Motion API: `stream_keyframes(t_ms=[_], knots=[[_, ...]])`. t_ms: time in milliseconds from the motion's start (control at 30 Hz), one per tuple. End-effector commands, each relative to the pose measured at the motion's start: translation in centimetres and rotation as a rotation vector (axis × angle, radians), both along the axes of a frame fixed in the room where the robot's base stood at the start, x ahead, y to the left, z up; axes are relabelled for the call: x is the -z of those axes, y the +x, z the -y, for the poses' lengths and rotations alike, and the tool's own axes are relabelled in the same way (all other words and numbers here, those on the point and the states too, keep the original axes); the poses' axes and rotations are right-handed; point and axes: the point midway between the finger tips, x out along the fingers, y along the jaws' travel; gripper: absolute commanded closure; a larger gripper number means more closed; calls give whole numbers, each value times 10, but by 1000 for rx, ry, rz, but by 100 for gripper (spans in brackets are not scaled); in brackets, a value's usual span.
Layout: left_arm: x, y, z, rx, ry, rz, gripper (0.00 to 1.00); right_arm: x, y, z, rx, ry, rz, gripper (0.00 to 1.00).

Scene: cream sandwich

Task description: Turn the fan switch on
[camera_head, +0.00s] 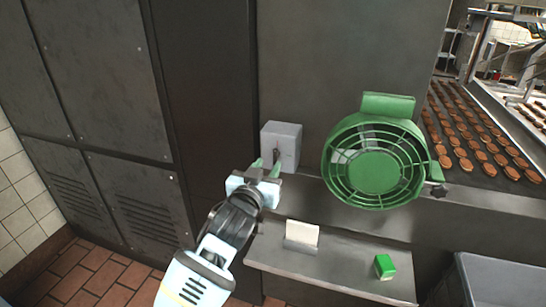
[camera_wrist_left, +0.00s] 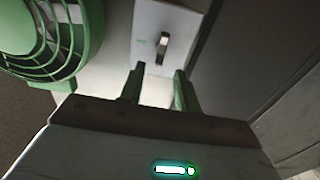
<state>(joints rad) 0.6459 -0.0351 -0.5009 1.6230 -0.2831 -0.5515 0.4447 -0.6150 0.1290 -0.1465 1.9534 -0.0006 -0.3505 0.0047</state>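The fan switch is a grey box (camera_head: 285,143) on the dark metal wall, left of the green fan (camera_head: 374,155). In the left wrist view the box (camera_wrist_left: 149,19) shows a small lever (camera_wrist_left: 162,46) in a dark slot. I cannot tell whether the lever is on or off. My left gripper (camera_head: 267,167) is in front of the box's lower left part, its green fingers pointing at it. In the left wrist view its fingers (camera_wrist_left: 158,82) are apart with nothing between them, and the lever lies just beyond their tips. My right gripper is out of view.
A metal shelf (camera_head: 330,272) below the switch holds a whitish block (camera_head: 302,233) and a small green-and-white block (camera_head: 385,266). A conveyor with many brown biscuits (camera_head: 470,140) is at the right. A grey bin (camera_head: 500,280) stands at the lower right. Dark cabinets (camera_head: 90,90) fill the left.

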Motion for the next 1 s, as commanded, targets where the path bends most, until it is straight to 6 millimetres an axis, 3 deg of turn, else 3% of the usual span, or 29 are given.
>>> stream_keyframes(t_ms=[200, 400, 800, 1000], knots=[[1, 28, 10, 0, -1, -1, 67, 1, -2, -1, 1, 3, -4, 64], [1, 45, 15, 0, 0, -1, 67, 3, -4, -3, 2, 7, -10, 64], [0, 50, 17, 0, -1, 1, 67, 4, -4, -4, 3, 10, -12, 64], [0, 50, 17, 0, -1, 1, 91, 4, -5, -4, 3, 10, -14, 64]])
